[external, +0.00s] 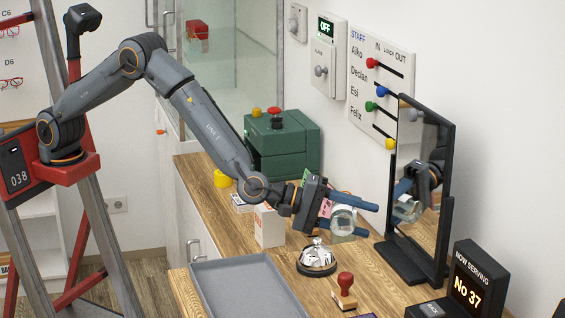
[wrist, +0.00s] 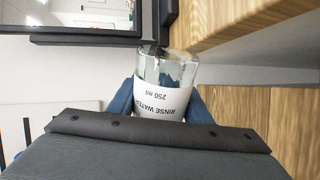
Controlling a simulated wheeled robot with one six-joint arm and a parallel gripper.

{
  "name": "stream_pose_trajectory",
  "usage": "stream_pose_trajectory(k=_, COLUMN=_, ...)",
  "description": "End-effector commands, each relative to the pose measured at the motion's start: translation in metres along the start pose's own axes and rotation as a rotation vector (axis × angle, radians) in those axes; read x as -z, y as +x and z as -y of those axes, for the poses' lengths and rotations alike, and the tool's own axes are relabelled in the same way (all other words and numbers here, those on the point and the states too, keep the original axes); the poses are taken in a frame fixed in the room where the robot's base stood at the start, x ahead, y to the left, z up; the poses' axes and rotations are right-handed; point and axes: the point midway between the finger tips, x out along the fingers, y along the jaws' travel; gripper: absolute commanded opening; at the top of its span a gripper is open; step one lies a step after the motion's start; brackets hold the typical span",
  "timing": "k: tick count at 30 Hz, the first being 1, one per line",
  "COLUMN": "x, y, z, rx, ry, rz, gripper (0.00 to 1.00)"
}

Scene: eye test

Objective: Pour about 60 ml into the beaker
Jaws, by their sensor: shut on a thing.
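A clear glass (wrist: 165,68) with a white label reading "RINSE WATER 250 ml" is between the blue fingers of my gripper (wrist: 160,103), which is shut on it. The label is upside down in the wrist view. In the external view the glass (external: 343,219) is held between the fingers of my gripper (external: 369,220), above the counter, and looks tipped well over. I cannot tell the water level or whether any liquid is flowing. A faint clear shape shows just below the glass in the external view; I cannot tell whether it is the beaker.
A silver bell (external: 317,258) stands on the wooden counter (external: 385,293) below the gripper, with a red-handled stamp (external: 344,290) nearby. A grey tray (external: 240,285) lies in front. A black-framed mirror (external: 418,165) stands close to the right. A white carton (external: 269,227) and green machine (external: 285,145) stand behind.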

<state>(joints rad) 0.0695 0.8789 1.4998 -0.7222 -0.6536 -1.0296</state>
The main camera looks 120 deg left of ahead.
Motion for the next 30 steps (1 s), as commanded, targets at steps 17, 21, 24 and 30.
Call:
stream_pose_trajectory(k=17, x=-0.0033, y=-0.0011, z=-0.0006, rx=-0.001, ry=-0.008, rz=0.002, gripper=0.19)
stream_pose_trajectory(k=21, x=-0.0033, y=-0.001, z=-0.0006, rx=-0.001, ry=-0.015, rz=0.004, gripper=0.19)
stream_pose_trajectory(k=24, x=-0.0033, y=-0.001, z=-0.0006, rx=-0.001, ry=-0.02, rz=0.005, gripper=0.19)
stream_pose_trajectory(k=30, x=-0.0033, y=-0.0008, z=-0.0004, rx=-0.002, ry=-0.035, rz=0.009, gripper=0.19)
